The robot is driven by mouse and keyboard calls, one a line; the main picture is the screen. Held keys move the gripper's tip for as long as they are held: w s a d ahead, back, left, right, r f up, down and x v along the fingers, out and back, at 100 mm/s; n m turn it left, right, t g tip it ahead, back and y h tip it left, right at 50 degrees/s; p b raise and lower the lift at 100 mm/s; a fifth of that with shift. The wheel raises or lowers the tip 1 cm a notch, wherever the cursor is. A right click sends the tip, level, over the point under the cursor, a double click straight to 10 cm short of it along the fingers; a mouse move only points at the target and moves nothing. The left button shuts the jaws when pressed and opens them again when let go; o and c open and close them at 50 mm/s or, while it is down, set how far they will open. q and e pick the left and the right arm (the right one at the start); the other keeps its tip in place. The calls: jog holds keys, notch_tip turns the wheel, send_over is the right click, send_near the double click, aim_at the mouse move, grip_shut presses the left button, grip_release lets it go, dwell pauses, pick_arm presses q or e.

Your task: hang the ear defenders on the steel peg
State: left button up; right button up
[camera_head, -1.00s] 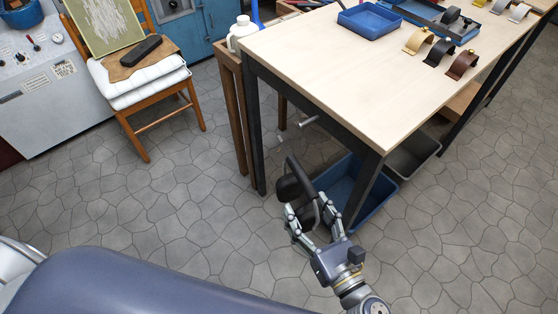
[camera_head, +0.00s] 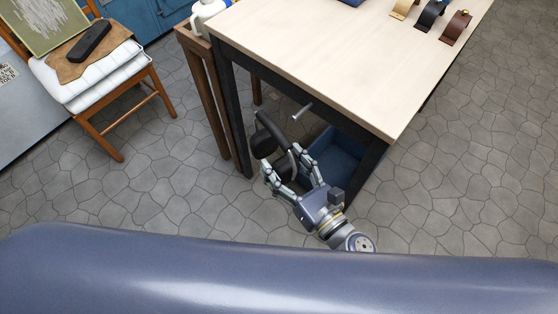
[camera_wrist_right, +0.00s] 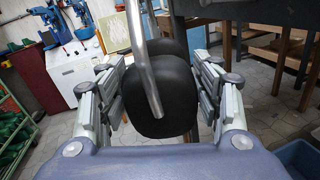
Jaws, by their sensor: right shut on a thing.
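The dark ear defenders (camera_head: 265,142) are in my right gripper (camera_head: 291,173), beside the near end of the workbench in the head view. In the right wrist view, a large black cup (camera_wrist_right: 162,98) of the ear defenders sits between the fingers of the right gripper (camera_wrist_right: 163,105), with a grey curved bar in front of it. The steel peg (camera_head: 302,111) sticks out from the end of the bench, below the top. The ear defenders are just left of and below the peg in the picture; I see no contact. My left gripper is out of view.
The workbench (camera_head: 330,55) has a pale top and dark legs. A blue bin (camera_head: 338,158) stands beneath it, close behind the gripper. A wooden chair (camera_head: 110,118) with a white cushion is at left. The stone floor (camera_head: 460,190) at right is clear.

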jog(key=shift+w+d, duration=0.25)
jog(key=shift+w, duration=0.35)
jog(key=shift+w+d+f, duration=0.1)
jog(key=shift+w+d, duration=0.05)
jog(key=shift+w, duration=0.1)
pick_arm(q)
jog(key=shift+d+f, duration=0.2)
pick_arm(e)
jog(key=w+d+f, duration=0.1)
jog(key=w+d, duration=0.3)
jog(key=w, duration=0.2)
jog(key=shift+w+d+f, duration=0.2)
jog(key=shift+w+d, duration=0.05)
jog(key=shift+d, duration=0.15)
dwell(0.4)
jog(key=o, duration=1.3)
